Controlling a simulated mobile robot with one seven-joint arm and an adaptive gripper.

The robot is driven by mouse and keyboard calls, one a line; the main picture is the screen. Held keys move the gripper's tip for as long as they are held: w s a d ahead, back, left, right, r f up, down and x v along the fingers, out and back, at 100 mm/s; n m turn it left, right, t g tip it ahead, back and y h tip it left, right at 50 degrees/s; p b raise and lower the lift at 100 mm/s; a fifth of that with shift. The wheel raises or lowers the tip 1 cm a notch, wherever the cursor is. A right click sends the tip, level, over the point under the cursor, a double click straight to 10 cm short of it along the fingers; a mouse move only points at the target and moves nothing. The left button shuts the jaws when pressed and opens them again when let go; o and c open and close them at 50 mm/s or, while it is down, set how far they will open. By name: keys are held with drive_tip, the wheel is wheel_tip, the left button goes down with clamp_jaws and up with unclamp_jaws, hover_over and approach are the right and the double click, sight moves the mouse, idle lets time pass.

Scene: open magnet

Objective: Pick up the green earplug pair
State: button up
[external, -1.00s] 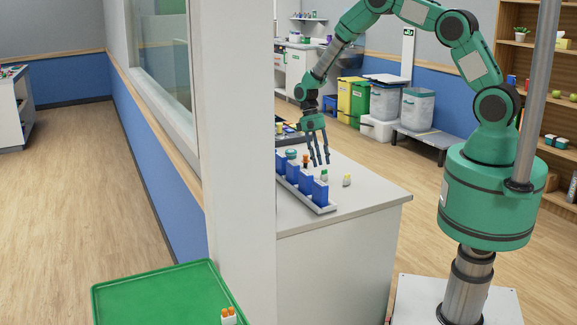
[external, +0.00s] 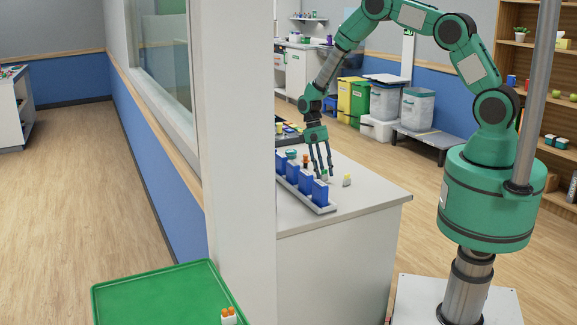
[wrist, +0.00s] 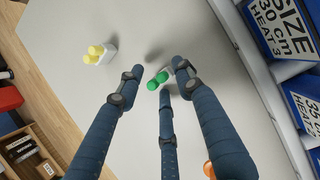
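The green earplug pair (wrist: 158,80) stands on the pale counter top and shows in the wrist view between the fingertips of my gripper (wrist: 160,82). In the external view my gripper (external: 322,173) points down over the counter, with its fingers around the green pair, which is mostly hidden there. The three blue-grey fingers are spread apart, with gaps visible between them and the earplugs in the wrist view. I cannot tell how far the fingertips are above the counter.
A yellow earplug pair (external: 347,180) stands nearby on the counter (external: 370,200). A rack with several blue boxes (external: 320,193) lies along the left, with an orange pair (external: 305,160) close to it. A green tray (external: 150,290) with an orange-topped pair (external: 228,315) is in front, beyond a white pillar.

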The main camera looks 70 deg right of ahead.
drive_tip(key=c, duration=0.7)
drive_tip(key=shift+c, duration=0.2)
drive_tip(key=shift+r, duration=0.1)
wheel_tip(320, 180, up, 10)
drive_tip(key=shift+f+p, duration=0.1)
drive_tip(key=shift+p, duration=0.5)
